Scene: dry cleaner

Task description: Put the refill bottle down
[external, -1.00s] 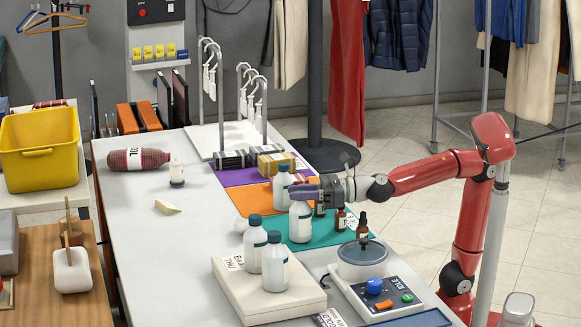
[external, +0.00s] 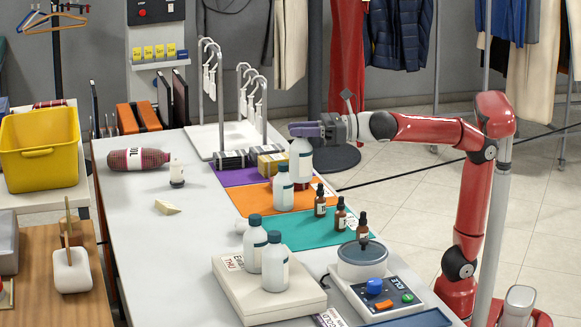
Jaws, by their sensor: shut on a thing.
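My gripper (external: 307,130) is shut on the top of a white refill bottle (external: 301,158). The bottle hangs upright, its cap hidden by the fingers. In the picture it lies over the far right part of the orange mat (external: 246,199), just behind a similar white bottle with a teal cap (external: 283,191). I cannot tell how far its base is above the table. The teal mat (external: 300,232) and the purple mat (external: 228,177) lie on either side of the orange one.
Three brown dropper bottles (external: 340,216) stand close to the mats' right side, one by the round-topped device (external: 362,262). Two capped white bottles (external: 274,262) stand on a pale box (external: 235,283). Dark bundles and a yellowish block (external: 273,163) sit behind. The table's left middle (external: 190,240) is mostly clear.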

